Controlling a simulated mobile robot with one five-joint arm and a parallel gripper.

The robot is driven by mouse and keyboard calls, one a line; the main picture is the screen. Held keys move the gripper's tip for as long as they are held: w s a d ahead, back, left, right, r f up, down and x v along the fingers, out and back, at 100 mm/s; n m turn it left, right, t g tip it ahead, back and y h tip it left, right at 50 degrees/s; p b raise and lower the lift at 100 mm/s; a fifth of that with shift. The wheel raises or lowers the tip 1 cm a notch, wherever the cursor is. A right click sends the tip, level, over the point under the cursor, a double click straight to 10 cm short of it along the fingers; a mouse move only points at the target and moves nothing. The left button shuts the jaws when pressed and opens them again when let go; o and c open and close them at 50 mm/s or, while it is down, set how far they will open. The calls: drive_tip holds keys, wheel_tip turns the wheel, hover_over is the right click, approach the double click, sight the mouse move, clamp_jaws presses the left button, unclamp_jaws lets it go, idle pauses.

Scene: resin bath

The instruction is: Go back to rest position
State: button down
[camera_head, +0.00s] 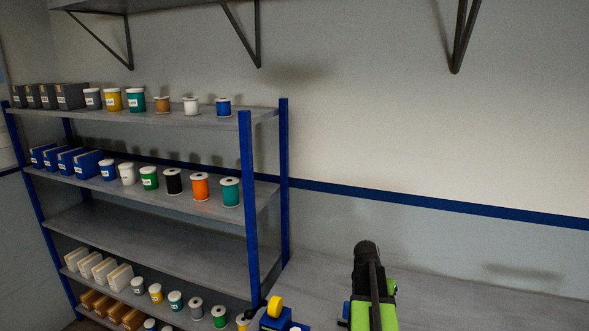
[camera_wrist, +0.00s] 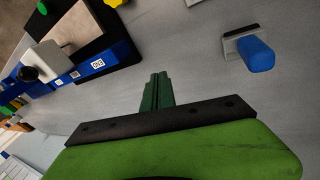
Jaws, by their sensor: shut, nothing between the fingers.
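My gripper (camera_wrist: 157,92) shows in the wrist view as a pair of dark green fingers pressed together in front of a black bar and a bright green body. Nothing is between the fingers. They are above a grey surface (camera_wrist: 185,65) and apart from the things on it. In the head view my green and black arm stands at the lower right, and my fingers cannot be made out there.
A blue-posted shelf rack (camera_head: 247,190) with jars, spools and boxes stands at left. A grey counter (camera_head: 450,300) runs along the wall. In the wrist view, a blue cylinder on a grey block (camera_wrist: 256,55) lies at right, and a blue labelled holder (camera_wrist: 95,68) at left.

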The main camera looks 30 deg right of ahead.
drive_tip(key=w+a+f+n+t+y, duration=0.1)
drive_tip(key=w+a+n, duration=0.3)
drive_tip(key=a, duration=0.7)
drive_tip(key=w+a+n+t, duration=0.15)
drive_tip(key=w+a, duration=0.35)
drive_tip(key=a, duration=0.6)
drive_tip(key=a+n+y, duration=0.2)
drive_tip(key=a+n, duration=0.4)
drive_tip(key=a, duration=1.8)
drive_tip(key=shift+w+a+f+n, duration=0.2)
drive_tip(key=shift+w+n, duration=0.1)
drive_tip(key=shift+n, duration=0.05)
drive_tip(key=shift+s, duration=0.1)
